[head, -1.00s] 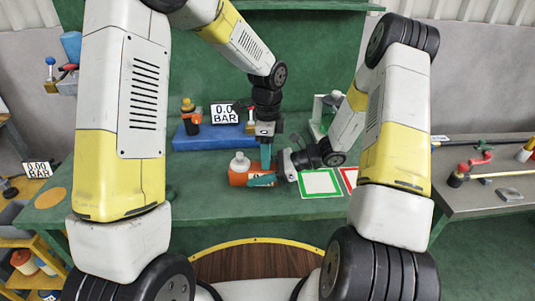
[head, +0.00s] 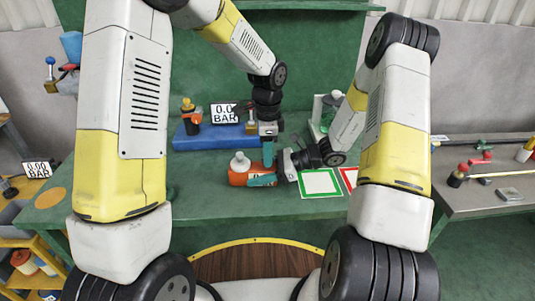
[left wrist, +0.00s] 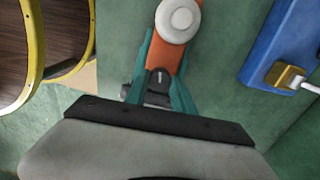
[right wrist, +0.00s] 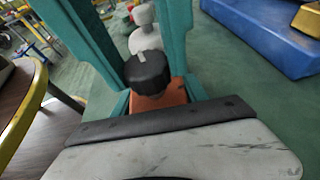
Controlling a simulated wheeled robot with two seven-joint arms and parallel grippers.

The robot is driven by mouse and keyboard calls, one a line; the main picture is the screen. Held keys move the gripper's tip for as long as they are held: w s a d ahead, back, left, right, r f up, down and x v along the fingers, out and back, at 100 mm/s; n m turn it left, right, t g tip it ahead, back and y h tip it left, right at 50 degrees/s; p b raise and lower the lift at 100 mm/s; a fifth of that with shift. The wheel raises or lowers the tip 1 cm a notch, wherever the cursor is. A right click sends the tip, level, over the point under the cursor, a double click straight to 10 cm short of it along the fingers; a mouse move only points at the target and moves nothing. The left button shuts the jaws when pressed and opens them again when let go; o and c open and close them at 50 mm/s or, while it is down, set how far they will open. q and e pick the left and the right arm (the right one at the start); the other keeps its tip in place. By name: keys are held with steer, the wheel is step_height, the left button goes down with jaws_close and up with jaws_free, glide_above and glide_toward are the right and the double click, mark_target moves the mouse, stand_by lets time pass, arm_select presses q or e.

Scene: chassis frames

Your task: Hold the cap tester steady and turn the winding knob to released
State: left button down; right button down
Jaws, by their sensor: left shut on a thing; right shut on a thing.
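The cap tester (head: 237,179) is an orange body lying on the green bench, with a white cap (left wrist: 179,18) towards its left end. The black winding knob (right wrist: 148,72) sits on its right part and carries a pale mark. The fingers partly cover a white label on the body. In the head view the knob is hidden. I cannot read any released marking.
A green-framed white pad (head: 320,183) lies just right of my right gripper, beside a red-framed one (head: 350,177). The bench to the left is mostly clear.

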arm_select(q)
steer(key=n, duration=0.6)
steer(key=shift+n, duration=0.4)
stand_by(0.4)
steer(key=c, duration=1.1)
jaws_free()
steer(key=shift+o, duration=0.2)
